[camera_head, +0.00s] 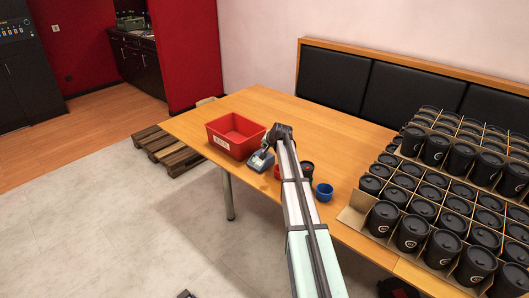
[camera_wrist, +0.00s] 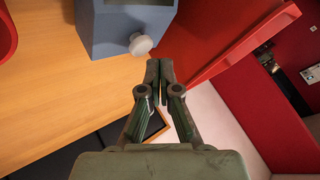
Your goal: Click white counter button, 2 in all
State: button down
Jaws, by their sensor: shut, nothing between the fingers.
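The counter (camera_head: 262,160) is a small blue-grey box on the wooden table, just right of the red bin. In the wrist view the counter (camera_wrist: 108,28) is at the top, with its round white button (camera_wrist: 140,44) sticking out of its side. My gripper (camera_wrist: 159,66) is shut and empty, its fingertips close to the button, just below and right of it in the picture. A small gap shows between tips and button. In the head view my gripper (camera_head: 271,141) is beside the counter, and the button cannot be made out there.
A red bin (camera_head: 222,144) stands left of the counter; its wall (camera_wrist: 245,48) shows right of my fingers. A blue cup (camera_head: 324,193), a dark cup (camera_head: 307,168) and a red item (camera_head: 277,172) are near my arm. Cartons of black lidded cups (camera_head: 430,205) fill the right.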

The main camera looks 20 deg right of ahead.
jog(key=shift+f, duration=0.15)
jog(key=shift+f+b, duration=0.3)
jog(key=shift+f+b, duration=0.3)
jog(key=shift+f, duration=0.25)
dwell(0.9)
jog(key=shift+r, duration=0.1)
dwell(0.3)
jog(key=shift+r+p, duration=0.35)
jog(key=shift+r, duration=0.5)
jog(key=shift+r+p, duration=1)
jog(key=shift+r, duration=1.5)
